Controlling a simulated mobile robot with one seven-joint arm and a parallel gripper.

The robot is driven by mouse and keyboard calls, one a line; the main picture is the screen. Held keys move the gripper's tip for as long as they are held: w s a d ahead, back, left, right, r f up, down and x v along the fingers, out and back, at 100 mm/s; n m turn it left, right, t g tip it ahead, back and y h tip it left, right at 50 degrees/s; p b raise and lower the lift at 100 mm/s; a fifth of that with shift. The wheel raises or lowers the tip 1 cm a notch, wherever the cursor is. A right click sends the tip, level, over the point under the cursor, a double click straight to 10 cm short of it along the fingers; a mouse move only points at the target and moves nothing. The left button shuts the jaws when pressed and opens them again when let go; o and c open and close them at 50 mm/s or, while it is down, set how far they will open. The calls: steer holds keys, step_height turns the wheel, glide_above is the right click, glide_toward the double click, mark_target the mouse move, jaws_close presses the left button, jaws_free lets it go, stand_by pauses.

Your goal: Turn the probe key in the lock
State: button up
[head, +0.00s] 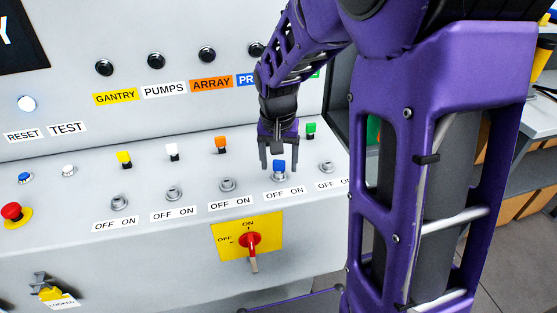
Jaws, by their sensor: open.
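The blue key (279,166) sits upright at the fourth lock (279,177) from the left in the lower row, above an OFF/ON label. The blue label beginning "PR" (245,80) is partly hidden by my arm. My gripper (277,160) points down over the blue key. Its jaws are open, with one finger to each side of the key's top in this view. Whether the fingers touch the key cannot be told.
Yellow (124,158), white (172,151), orange (221,144) and green (311,129) keys stand behind empty locks. A red rotary handle (251,245) on a yellow plate projects below. A red button (12,211) is at the left.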

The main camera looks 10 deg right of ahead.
jaws_close()
steer(key=shift+m+b, duration=0.3)
steer(key=shift+m, duration=0.8)
steer(key=shift+m+h, duration=0.3)
steer(key=shift+m, duration=0.3)
steer(key=m, duration=0.3)
steer(key=shift+g, duration=0.3)
steer(key=shift+m, duration=0.3)
